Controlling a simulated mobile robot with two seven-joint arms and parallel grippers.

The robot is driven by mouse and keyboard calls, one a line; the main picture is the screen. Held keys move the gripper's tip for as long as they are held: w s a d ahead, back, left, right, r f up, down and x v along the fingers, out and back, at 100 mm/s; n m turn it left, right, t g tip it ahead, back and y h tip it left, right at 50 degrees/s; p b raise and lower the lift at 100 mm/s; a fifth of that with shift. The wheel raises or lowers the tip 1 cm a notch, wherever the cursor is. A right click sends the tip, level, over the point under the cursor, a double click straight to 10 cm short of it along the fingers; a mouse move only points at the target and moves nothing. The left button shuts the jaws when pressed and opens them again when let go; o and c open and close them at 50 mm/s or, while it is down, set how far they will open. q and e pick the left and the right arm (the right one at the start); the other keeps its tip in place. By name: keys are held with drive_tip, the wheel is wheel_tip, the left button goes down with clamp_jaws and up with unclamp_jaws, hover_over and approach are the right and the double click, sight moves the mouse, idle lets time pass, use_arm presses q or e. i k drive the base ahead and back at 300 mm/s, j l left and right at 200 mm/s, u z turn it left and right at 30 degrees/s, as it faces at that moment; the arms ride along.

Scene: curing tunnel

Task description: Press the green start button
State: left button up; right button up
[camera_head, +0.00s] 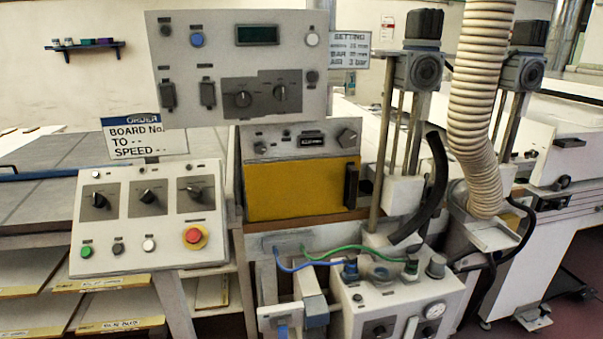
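The green start button (86,252) is at the lower left corner of a tilted white control panel (120,258) at the left. A dark button, a white button and a red mushroom button (193,236) on a yellow collar sit to its right in the same row. Three black rotary knobs are above them. Nothing covers the green button. Neither of my grippers shows in the head view.
A sign (145,134) stands behind the panel. An upper control box (240,50) and a yellow-fronted unit (301,188) are to the right. A beige hose (480,100) and a gauge box (400,310) are farther right. Shelves with boards lie below the panel.

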sight(85, 251)
drive_tip(key=u, duration=1.35)
